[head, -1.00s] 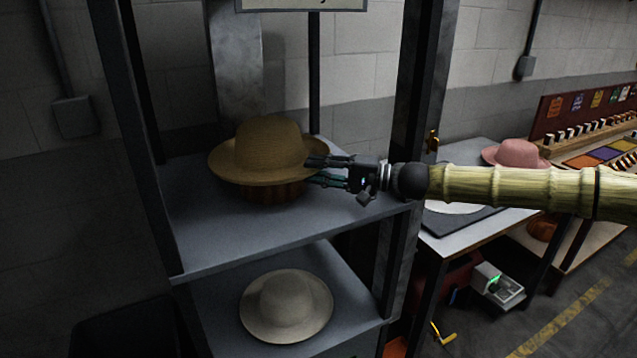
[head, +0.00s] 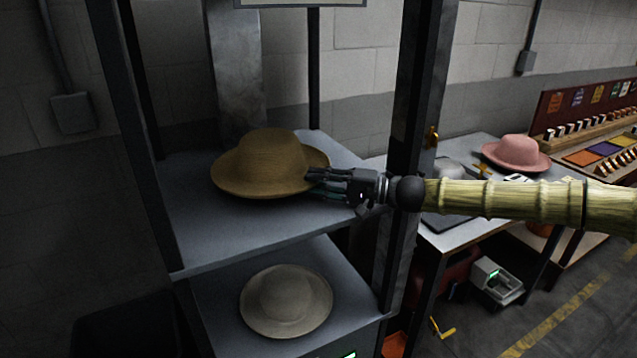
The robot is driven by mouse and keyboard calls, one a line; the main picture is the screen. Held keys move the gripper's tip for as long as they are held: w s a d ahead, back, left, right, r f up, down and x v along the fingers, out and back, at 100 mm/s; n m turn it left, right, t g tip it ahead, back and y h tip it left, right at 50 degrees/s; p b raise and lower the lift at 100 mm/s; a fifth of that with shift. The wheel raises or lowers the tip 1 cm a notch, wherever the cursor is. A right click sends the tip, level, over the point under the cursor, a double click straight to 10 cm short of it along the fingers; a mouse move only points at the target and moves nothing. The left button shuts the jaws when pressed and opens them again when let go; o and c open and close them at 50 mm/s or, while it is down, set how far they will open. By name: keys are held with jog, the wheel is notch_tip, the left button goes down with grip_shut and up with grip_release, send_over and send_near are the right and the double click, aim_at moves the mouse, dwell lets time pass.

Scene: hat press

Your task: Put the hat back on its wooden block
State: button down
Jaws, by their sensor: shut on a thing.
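My gripper (head: 312,181) reaches in from the right and is shut on the right side of the hat's brim. The wooden block is not visible now; the hat covers the place where its ribbed side showed earlier. I cannot tell how closely the hat sits on it. The hat's brim is tilted slightly and low over the shelf.
Dark rack posts (head: 408,130) stand close to my arm. A pink hat (head: 516,152) and a counter with coloured swatches (head: 590,150) are at the right. The upper shelf's front (head: 230,235) is clear.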

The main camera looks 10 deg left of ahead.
jog(key=c, duration=1.2)
grip_release()
jog(key=shift+c, duration=0.2)
jog(key=shift+r, duration=0.1)
jog(key=shift+r+p, duration=0.2)
jog(key=shift+p, duration=0.2)
jog(key=d, duration=0.2)
jog(key=d+b, duration=0.1)
jog(key=d, duration=0.1)
jog(key=d+b, duration=0.1)
jog(key=d, duration=0.1)
jog(key=shift+s+f, duration=0.2)
jog(key=shift+s, duration=0.1)
jog(key=shift+s+d+r, duration=0.1)
jog(key=shift+d, duration=0.65)
